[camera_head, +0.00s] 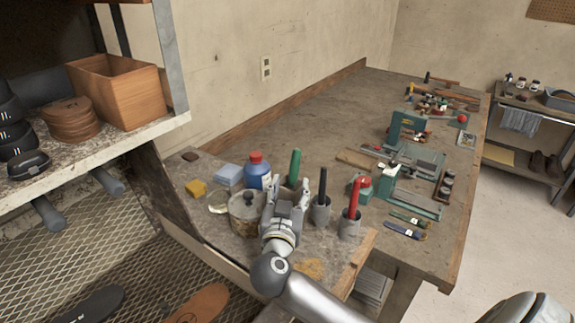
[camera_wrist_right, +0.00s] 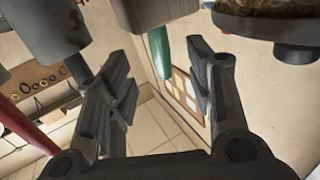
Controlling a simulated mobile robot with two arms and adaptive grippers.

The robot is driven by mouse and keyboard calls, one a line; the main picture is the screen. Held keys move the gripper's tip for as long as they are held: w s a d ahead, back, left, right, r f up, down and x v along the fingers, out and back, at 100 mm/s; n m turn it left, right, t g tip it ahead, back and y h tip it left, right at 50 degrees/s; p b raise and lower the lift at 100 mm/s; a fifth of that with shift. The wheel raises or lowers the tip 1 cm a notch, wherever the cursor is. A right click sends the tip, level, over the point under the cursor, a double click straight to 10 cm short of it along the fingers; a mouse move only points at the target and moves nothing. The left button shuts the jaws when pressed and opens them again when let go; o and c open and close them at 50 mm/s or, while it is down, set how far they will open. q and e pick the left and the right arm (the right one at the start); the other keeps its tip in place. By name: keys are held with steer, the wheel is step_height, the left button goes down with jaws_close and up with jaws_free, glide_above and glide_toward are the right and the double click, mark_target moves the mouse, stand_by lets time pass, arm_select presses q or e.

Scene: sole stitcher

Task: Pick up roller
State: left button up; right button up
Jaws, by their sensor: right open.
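Three tool handles stand upright in grey cups on the bench: a green handle (camera_head: 294,166), a black handle (camera_head: 322,182) and a red handle (camera_head: 354,196). I cannot tell which of them belongs to the roller, as their lower ends are hidden in the cups. My right gripper (camera_head: 290,187) is open and empty, close in front of the green handle. In the right wrist view, which looks upside down, the green handle (camera_wrist_right: 162,50) shows between the open fingers (camera_wrist_right: 160,68), apparently beyond them. The red handle (camera_wrist_right: 28,128) shows at the left there. My left gripper is not in view.
A lidded pot (camera_head: 247,212) stands close left of the gripper, with a blue bottle (camera_head: 257,172) behind it. A green machine (camera_head: 405,128) and several tools fill the right side. The bench's back middle is clear.

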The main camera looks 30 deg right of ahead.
mark_target(294, 171)
steer(key=x, duration=0.3)
steer(key=shift+s+d+r, duration=0.2)
steer(key=shift+w+d, duration=0.15)
steer(key=shift+w, duration=0.15)
steer(key=p+x, duration=0.1)
steer(key=x, duration=0.4)
steer(key=shift+w, duration=0.1)
steer(key=shift+c, duration=1.3)
steer(key=c, duration=0.5)
jaws_close()
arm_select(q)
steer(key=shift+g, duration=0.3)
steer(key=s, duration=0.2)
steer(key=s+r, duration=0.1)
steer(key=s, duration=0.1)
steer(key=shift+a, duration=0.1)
arm_select(e)
steer(key=shift+r, duration=0.1)
